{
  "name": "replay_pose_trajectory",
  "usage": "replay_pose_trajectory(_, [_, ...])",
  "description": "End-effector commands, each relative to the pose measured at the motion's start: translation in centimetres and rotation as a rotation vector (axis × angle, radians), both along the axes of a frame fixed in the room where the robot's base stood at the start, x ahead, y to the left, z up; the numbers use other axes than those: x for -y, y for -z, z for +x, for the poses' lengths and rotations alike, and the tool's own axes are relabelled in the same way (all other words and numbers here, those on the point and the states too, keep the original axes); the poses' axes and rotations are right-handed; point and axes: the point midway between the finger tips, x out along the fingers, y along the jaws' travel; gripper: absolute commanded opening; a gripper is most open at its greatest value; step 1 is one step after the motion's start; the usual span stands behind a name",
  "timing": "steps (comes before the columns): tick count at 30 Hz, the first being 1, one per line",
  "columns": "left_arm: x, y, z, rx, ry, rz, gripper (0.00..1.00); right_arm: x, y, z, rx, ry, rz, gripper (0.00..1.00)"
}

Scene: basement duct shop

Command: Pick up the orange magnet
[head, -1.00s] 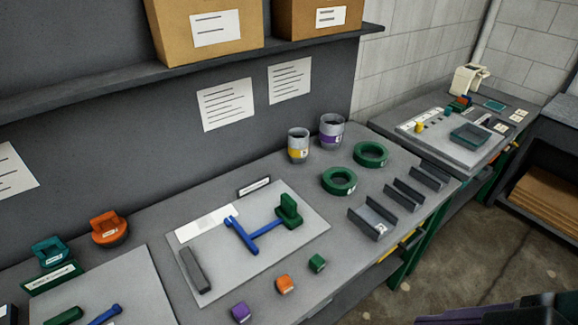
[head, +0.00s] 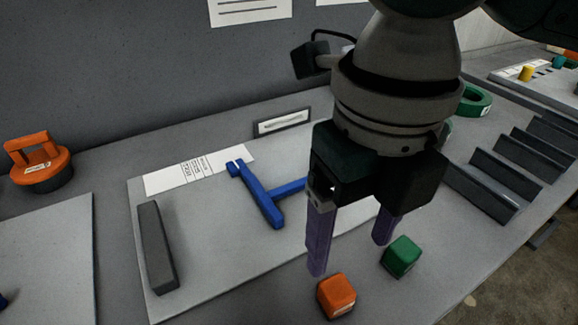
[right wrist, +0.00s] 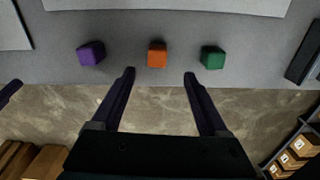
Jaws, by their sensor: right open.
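The orange magnet (head: 336,296), a small cube with a pale label, lies on the grey bench in front of the pale board. It also shows in the right wrist view (right wrist: 157,55), beyond the fingertips and between their lines. My right gripper (head: 352,256) is open and empty, its purple fingers pointing down. In the head view its left fingertip is just above and left of the magnet, with a gap. A dark purple fingertip, seemingly of my left gripper (right wrist: 9,91), shows at the left edge of the right wrist view; its opening cannot be seen.
A green cube (head: 401,256) is right of the magnet; a purple cube (right wrist: 91,54) is on its other side. A blue T-shaped piece (head: 262,196) and a grey bar (head: 156,247) lie on the board (head: 215,250). An orange handled disc (head: 39,162) stands at left.

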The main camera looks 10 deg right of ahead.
Motion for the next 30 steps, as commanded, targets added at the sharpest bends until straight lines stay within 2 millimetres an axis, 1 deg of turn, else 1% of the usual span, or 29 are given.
replay_pose_trajectory(1, [0.0,0.3,0.0,0.0,0.0,0.0,1.0,0.1,0.7,0.0,-0.003,-0.006,-0.004,0.78])
replay_pose_trajectory(6, [0.0,0.5,-0.1,-0.001,0.0,0.0,1.0,0.1,3.2,0.0,-0.004,-0.008,-0.004,0.78])
replay_pose_trajectory(13, [0.0,0.6,-0.1,-0.003,0.0,0.0,1.0,-0.1,5.4,0.0,-0.001,-0.007,-0.002,0.78])
replay_pose_trajectory(18, [0.0,0.9,-0.1,-0.002,0.0,0.0,1.0,-0.3,8.2,-0.2,-0.003,-0.007,-0.004,0.78])
replay_pose_trajectory(21, [0.0,1.1,-0.1,-0.003,0.0,0.0,1.0,-0.3,9.3,-0.2,0.0,-0.007,-0.003,0.78])
replay_pose_trajectory(24, [0.0,1.2,-0.1,-0.002,0.0,0.0,1.0,-0.3,9.7,-0.1,0.001,-0.008,-0.002,0.78])
replay_pose_trajectory(30, [0.0,1.1,-0.1,-0.002,0.0,0.0,1.0,-0.3,9.7,-0.1,0.002,-0.008,-0.002,0.76])
